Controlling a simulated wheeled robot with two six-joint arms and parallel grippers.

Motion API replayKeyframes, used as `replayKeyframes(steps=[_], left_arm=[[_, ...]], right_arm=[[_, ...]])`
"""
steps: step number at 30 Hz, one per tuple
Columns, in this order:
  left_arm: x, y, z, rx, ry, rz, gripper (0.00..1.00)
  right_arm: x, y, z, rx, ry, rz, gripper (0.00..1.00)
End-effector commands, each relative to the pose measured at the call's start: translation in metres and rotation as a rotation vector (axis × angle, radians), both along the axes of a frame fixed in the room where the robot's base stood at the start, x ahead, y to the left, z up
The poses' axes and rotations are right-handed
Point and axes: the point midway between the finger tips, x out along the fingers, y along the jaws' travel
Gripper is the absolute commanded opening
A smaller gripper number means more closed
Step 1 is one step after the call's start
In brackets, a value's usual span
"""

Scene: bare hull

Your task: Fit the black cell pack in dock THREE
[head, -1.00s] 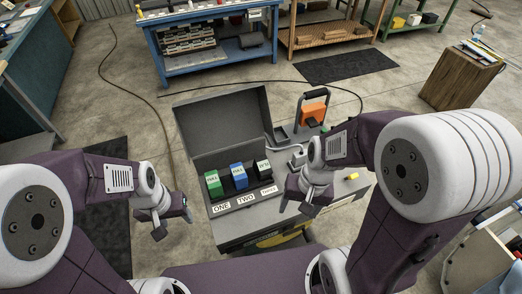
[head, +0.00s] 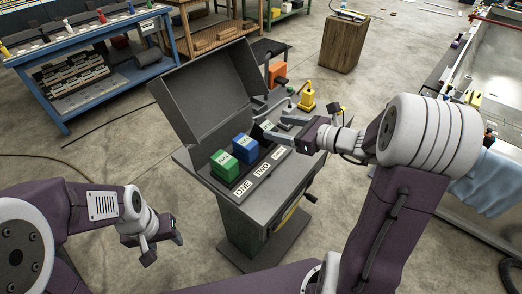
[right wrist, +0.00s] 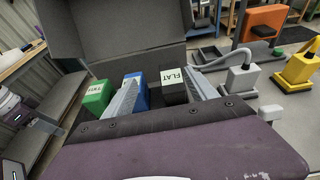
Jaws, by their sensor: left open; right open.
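The black cell pack (right wrist: 174,86), with a "FLAT" label, sits in the tray of the open case, right of the blue pack (head: 245,147) and green pack (head: 225,165). These line up with the labels ONE (head: 243,187) and TWO (head: 262,170); the third label (head: 278,153) is partly covered. My right gripper (head: 277,128) is open at the black pack. In the right wrist view one finger lies over the blue pack and the other beside the black pack's right side; contact cannot be told. My left gripper (head: 163,247) is open and empty, left of the stand.
The raised case lid (head: 207,95) stands behind the packs. Right of the case are a grey block with a cable (right wrist: 241,80), a yellow block (right wrist: 298,68), a dark tray (right wrist: 207,55) and an orange block (right wrist: 262,22).

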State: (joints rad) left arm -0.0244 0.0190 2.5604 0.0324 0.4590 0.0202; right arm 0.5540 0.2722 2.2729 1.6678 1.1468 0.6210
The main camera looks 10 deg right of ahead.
Motion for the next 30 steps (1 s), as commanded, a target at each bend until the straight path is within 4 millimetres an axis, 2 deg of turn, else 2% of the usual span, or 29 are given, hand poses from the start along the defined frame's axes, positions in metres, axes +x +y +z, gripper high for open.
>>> replayKeyframes(steps=[1, 6, 13, 20, 24, 30], left_arm=[[0.0, 0.0, -0.009, 0.0, 0.0, 0.0, 0.54], [0.0, 0.0, -0.009, 0.0, -0.001, -0.001, 0.54], [0.0, 0.0, -0.01, 0.0, -0.001, 0.0, 0.54], [0.0, 0.0, -0.009, 0.0, -0.001, 0.0, 0.54], [0.0, 0.0, -0.008, 0.0, -0.001, 0.0, 0.54], [0.0, 0.0, -0.009, 0.0, -0.001, 0.0, 0.54]], right_arm=[[0.0, -0.008, -0.011, 0.002, 0.004, -0.018, 0.66], [0.0, -0.014, -0.011, 0.001, 0.005, -0.035, 0.66], [0.023, 0.006, -0.021, 0.0, 0.007, -0.03, 0.66], [0.033, 0.014, -0.024, 0.0, 0.006, -0.029, 0.66], [0.052, 0.031, -0.032, 0.0, 0.008, -0.028, 0.66], [0.067, 0.041, -0.038, -0.001, 0.006, -0.031, 0.66]])
